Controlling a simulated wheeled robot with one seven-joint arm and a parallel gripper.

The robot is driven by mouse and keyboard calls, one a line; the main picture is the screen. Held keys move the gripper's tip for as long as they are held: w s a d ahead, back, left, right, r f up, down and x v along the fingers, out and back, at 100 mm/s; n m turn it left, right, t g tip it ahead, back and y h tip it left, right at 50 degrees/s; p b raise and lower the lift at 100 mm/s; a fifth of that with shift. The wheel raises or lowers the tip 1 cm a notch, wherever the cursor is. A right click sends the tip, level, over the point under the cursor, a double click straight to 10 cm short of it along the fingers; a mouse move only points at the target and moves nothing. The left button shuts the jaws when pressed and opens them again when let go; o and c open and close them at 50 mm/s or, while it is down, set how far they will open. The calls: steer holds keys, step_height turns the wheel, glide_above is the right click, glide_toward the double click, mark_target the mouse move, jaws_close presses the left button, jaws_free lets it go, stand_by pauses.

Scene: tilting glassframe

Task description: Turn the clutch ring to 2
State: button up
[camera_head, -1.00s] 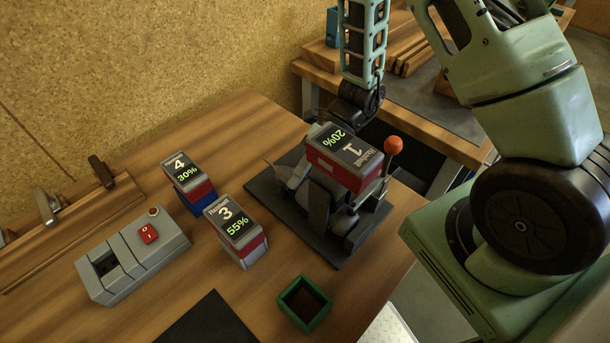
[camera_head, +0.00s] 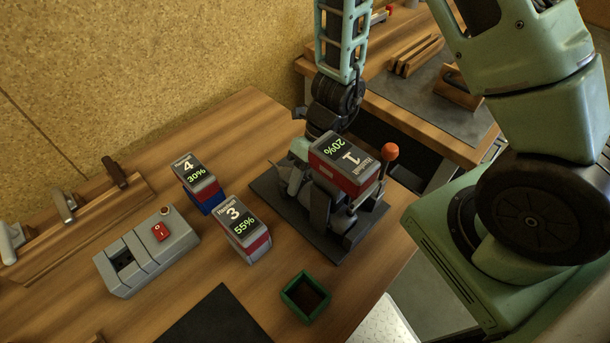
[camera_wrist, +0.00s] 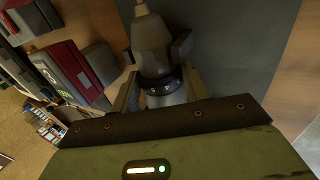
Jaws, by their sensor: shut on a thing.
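A drill lies in a clamp stand on a dark base plate (camera_head: 265,186), with a battery marked 1 and 20% (camera_head: 345,160) at its end. In the wrist view, the drill's grey chuck (camera_wrist: 150,42) points toward the top. The dark clutch ring (camera_wrist: 160,87) with small pale marks sits below it, between the two fingers of my gripper (camera_wrist: 160,90). My gripper is shut on the ring. The marks are too small to read, so the setting cannot be told. In the head view, my wrist hides most of the gripper and ring.
An orange-knobbed lever (camera_head: 390,151) stands at the clamp's right. Batteries marked 4 (camera_head: 197,183) and 3 (camera_head: 243,228) stand left of the plate. A grey charger (camera_head: 145,250) with a red switch and a green open box (camera_head: 305,297) are also on the table.

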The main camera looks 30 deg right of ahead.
stand_by(0.4)
steer(key=o, duration=0.7)
steer(key=p+v, duration=0.4)
steer(key=v, duration=1.3)
steer(key=shift+r, duration=0.25)
steer(key=shift+a, duration=0.1)
